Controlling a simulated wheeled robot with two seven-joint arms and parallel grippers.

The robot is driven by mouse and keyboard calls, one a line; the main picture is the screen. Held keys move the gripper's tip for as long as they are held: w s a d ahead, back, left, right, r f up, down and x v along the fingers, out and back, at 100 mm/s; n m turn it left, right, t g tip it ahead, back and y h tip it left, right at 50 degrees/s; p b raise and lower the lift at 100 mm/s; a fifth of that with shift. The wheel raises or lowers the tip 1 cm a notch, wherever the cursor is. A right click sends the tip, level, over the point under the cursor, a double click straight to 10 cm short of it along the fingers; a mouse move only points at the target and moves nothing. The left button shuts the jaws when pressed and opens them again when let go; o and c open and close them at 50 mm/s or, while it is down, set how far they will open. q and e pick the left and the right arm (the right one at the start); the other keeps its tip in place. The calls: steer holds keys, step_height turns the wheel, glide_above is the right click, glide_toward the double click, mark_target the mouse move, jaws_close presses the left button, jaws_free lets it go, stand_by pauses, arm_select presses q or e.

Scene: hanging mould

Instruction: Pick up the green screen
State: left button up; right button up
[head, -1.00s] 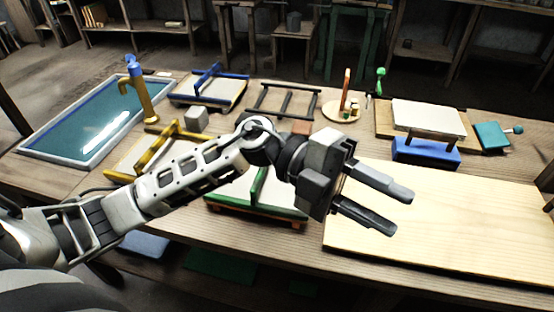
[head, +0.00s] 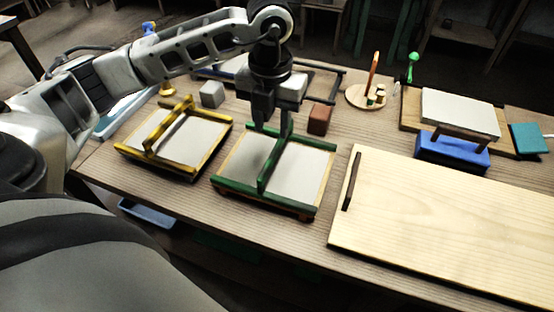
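The green screen (head: 299,173) is a flat frame with green edges, a pale mesh and a raised green bar across its middle. It lies on the wooden table at the centre of the head view. My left gripper (head: 274,118) points down over the back part of the green screen, near the far end of its bar. Its fingers look apart, with a gap between them. Whether they touch the bar cannot be told, as the far end of the bar is partly hidden by the gripper. My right gripper is not in view.
A yellow screen (head: 188,134) lies left of the green one. A reddish brown block (head: 319,119) and a grey block (head: 212,94) stand behind. A large pale board (head: 440,220) with a dark bar lies close on the right.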

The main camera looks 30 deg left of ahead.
mark_target(276, 147)
arm_select(q)
steer(key=shift+w+d+f+p, duration=0.1)
steer(key=shift+d+f+p, duration=0.05)
steer(key=shift+f, duration=1.05)
steer(key=shift+d+f+p, duration=0.1)
steer(key=shift+f+p, duration=0.05)
steer(key=shift+f, duration=1)
steer(key=shift+w+d+f+p, duration=0.1)
steer(key=shift+d+f+p, duration=0.05)
steer(key=shift+f, duration=1.05)
jaws_close()
